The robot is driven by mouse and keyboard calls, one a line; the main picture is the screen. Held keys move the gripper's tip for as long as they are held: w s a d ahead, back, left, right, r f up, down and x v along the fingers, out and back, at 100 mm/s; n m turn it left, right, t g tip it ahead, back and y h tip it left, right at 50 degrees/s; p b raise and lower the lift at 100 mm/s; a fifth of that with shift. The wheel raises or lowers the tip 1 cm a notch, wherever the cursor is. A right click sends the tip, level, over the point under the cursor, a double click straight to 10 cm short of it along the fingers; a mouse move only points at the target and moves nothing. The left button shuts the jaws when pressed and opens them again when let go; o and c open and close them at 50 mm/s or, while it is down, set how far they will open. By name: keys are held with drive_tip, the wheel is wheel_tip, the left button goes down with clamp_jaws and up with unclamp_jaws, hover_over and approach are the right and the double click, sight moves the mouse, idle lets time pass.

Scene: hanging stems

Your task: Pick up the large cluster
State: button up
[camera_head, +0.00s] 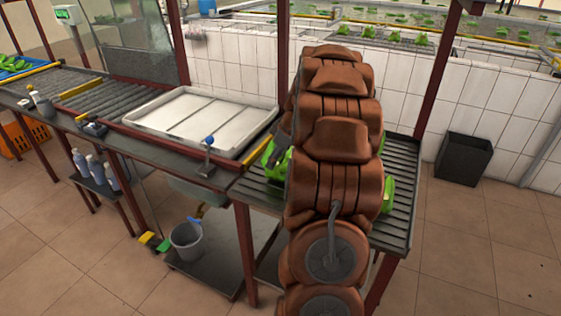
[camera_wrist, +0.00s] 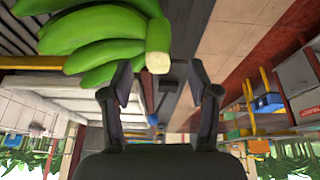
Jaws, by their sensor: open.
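A cluster of green bananas (camera_wrist: 105,35) fills the upper left of the wrist view, with its pale cut crown (camera_wrist: 158,62) toward the middle. My gripper (camera_wrist: 160,78) is open, its two fingers spread to either side of the crown in the picture. I cannot tell whether the crown is between the fingers in depth or beyond them. In the head view, green bananas show at the left (camera_head: 275,160) and right (camera_head: 388,192) of my brown arm, on a slatted rack. My arm hides the rest of them and the gripper there.
A white tray (camera_head: 190,117) lies on the bench left of the slatted rack (camera_head: 398,228). A small blue-topped tap (camera_head: 208,141) stands at the bench's front edge. A grey bucket (camera_head: 186,241) is on the lower shelf. A black bin (camera_head: 463,158) stands at right; the floor there is clear.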

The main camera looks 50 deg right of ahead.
drive_tip(key=shift+p+x, duration=0.35)
drive_tip(key=shift+x, duration=1.2)
drive_tip(key=shift+d, duration=0.1)
clamp_jaws()
drive_tip(key=shift+r, duration=0.1)
